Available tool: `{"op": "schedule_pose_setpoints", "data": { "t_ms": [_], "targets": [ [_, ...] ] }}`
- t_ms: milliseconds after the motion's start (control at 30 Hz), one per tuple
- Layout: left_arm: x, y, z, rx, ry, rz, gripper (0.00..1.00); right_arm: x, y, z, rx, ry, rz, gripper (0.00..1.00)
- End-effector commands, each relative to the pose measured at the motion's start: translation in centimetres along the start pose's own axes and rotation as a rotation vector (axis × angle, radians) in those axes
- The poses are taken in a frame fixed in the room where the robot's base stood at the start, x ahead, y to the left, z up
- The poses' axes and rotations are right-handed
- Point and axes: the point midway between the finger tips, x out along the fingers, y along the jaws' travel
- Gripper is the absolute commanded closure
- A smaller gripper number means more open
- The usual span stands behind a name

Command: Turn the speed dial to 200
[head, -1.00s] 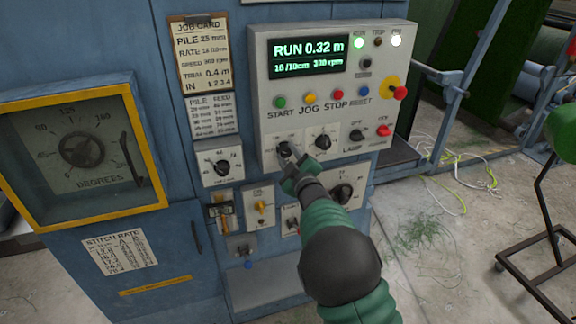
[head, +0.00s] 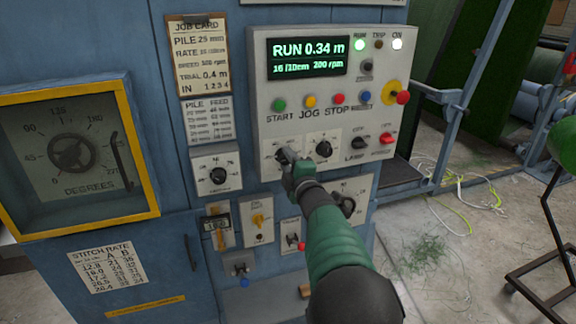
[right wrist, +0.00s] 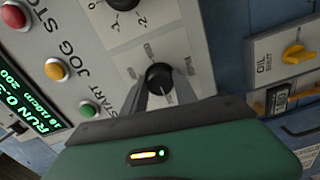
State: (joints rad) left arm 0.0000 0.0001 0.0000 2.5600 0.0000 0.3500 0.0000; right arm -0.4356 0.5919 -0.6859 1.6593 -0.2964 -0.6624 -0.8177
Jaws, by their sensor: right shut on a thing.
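The speed dial is a black knob (right wrist: 159,76) on a pale plate at the lower left of the grey control panel (head: 262,100). My right gripper (head: 288,163) is shut on it; in the right wrist view its two fingers (right wrist: 161,82) lie on either side of the knob. In the head view the gripper hides most of the knob, and the scale setting cannot be read. The green display (head: 306,58) reads "RUN 0.34 m" and what looks like 200 rpm. My left gripper is not in view.
A second black dial (head: 324,148) sits just right of my gripper. START (head: 279,104), JOG, STOP and RESET buttons run above, with a red knob on yellow (head: 402,97) at right. A lamp switch (head: 358,142) and red switch (head: 386,138) are right of the dials.

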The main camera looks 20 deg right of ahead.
Motion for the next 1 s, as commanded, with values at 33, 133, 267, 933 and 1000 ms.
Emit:
{"op": "schedule_pose_setpoints", "data": {
  "t_ms": [33, 133, 267, 933, 1000],
  "targets": [
    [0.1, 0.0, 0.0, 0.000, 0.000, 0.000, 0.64, 0.0, -0.5, -0.2, -0.005, 0.002, -0.007, 1.00],
    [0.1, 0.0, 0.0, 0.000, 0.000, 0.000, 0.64, 0.0, -0.5, -0.2, -0.009, 0.002, -0.008, 1.00],
    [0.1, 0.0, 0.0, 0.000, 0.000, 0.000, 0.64, 0.0, -0.5, -0.2, -0.009, 0.002, -0.009, 1.00],
    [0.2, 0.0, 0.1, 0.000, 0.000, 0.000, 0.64, -0.4, -0.1, -0.1, -0.006, 0.001, -0.002, 0.44],
    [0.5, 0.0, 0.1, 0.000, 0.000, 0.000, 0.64, -1.1, -0.2, -0.1, -0.005, 0.002, -0.002, 0.44]
  ]
}}
